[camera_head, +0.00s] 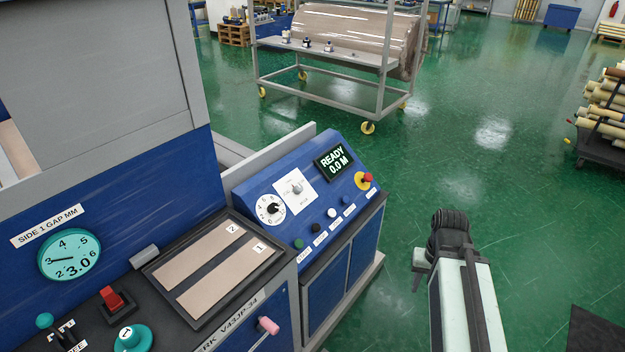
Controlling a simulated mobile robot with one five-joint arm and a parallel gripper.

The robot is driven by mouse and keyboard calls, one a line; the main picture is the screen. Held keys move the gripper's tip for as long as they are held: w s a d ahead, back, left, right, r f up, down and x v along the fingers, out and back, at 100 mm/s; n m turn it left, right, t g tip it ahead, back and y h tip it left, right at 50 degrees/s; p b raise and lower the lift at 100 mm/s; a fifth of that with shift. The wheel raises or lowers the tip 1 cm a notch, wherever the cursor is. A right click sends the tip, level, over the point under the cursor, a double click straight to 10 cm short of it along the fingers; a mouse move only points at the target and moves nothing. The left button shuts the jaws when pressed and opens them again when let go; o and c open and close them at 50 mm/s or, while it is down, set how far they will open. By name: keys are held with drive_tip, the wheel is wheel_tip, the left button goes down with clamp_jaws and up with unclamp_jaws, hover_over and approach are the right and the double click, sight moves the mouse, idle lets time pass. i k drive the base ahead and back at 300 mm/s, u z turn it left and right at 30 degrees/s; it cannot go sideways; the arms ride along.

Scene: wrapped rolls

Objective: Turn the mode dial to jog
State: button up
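The blue control console (340,196) stands in the middle of the view. On its sloped face is a white plate with a small grey knob (296,188), which looks like the mode dial; its lettering is too small to read and its setting is unclear. To its left is a round white numbered dial (270,208) with a black knob. A display (333,162) reads "READY 0.0 M". My arm rises at the lower right, apart from the console. The dark end of it, with what may be my gripper (420,268), is right of the console; its fingers are not clear.
Several push buttons line the console's lower edge, with a red emergency button (365,180) on yellow at its right. A nearer panel holds a teal gauge (69,257), a red switch (115,298) and a teal knob (132,338). Green floor (480,190) is clear right of the console.

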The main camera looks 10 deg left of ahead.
sight(298, 189)
drive_tip(key=u, duration=0.3)
drive_tip(key=i, duration=0.9)
drive_tip(key=u, duration=0.7)
